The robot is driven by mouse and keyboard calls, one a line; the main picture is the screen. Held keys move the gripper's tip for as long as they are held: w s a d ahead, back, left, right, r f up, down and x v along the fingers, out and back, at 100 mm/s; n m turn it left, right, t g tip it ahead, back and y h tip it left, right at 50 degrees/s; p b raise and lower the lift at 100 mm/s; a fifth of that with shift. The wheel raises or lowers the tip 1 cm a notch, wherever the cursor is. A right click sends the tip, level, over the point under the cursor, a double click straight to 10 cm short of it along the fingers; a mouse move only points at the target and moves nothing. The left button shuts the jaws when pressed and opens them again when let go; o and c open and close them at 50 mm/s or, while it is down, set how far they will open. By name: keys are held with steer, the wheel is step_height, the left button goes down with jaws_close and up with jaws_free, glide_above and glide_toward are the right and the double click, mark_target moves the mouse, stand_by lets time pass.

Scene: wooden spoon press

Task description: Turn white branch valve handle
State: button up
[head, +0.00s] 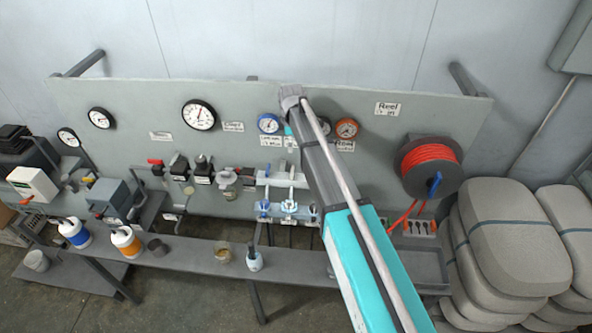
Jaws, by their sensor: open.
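A white branch valve handle (289,207) sits on the middle of three branch valves below a pale horizontal manifold pipe on the grey panel.
Gauges (199,115) and labels cover the panel. A red hose reel (430,164) hangs at right, near stacked grey bales (510,240).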

mark_target(292, 170)
steer(key=shift+f, duration=0.15)
step_height(292, 170, down, 14)
steer(key=b, duration=1.3)
steer(key=shift+r+b, duration=0.2)
steer(key=shift+b, duration=0.2)
